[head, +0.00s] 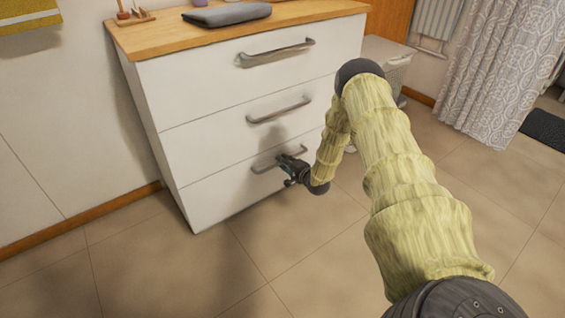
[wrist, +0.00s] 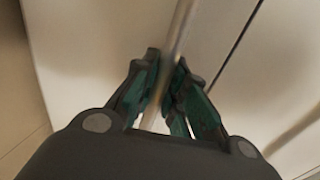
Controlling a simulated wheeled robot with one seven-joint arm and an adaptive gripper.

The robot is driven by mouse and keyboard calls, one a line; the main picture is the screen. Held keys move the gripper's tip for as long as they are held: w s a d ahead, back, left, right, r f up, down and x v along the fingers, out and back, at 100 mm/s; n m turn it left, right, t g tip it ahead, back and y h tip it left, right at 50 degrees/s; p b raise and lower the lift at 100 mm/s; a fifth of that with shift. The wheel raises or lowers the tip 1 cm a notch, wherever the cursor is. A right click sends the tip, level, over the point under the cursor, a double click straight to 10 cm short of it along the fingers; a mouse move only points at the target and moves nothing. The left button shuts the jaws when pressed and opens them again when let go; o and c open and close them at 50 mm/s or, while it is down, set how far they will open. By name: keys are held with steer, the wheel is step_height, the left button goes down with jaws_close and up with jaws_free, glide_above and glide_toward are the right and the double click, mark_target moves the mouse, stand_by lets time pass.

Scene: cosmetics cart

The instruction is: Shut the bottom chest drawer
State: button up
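The white chest's bottom drawer (head: 222,197) is at the lower front of the chest in the head view. Its front looks flush, or nearly flush, with the drawers above; a small opening cannot be ruled out. Its metal bar handle (head: 262,166) runs across the upper part of the front. My gripper (head: 284,161) is at the middle of this handle. In the wrist view the handle (wrist: 181,28) passes between the two dark green fingers of my gripper (wrist: 168,75), which are closed around it. The gripper hides part of the handle.
The middle drawer (head: 215,140) and top drawer (head: 200,78) look shut. A folded grey towel (head: 227,14) and a small wooden stand (head: 131,17) are on the wooden top. A light bin (head: 388,58) stands right of the chest. The tiled floor in front is clear.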

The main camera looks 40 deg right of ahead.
steer(key=o, duration=0.4)
steer(key=shift+w+a, duration=0.1)
steer(key=shift+w, duration=0.15)
steer(key=shift+s, duration=0.1)
steer(key=shift+s+r, duration=0.1)
steer(key=shift+s, duration=0.4)
steer(key=s+r, duration=0.2)
steer(key=s, duration=0.8)
steer(key=shift+s, duration=0.4)
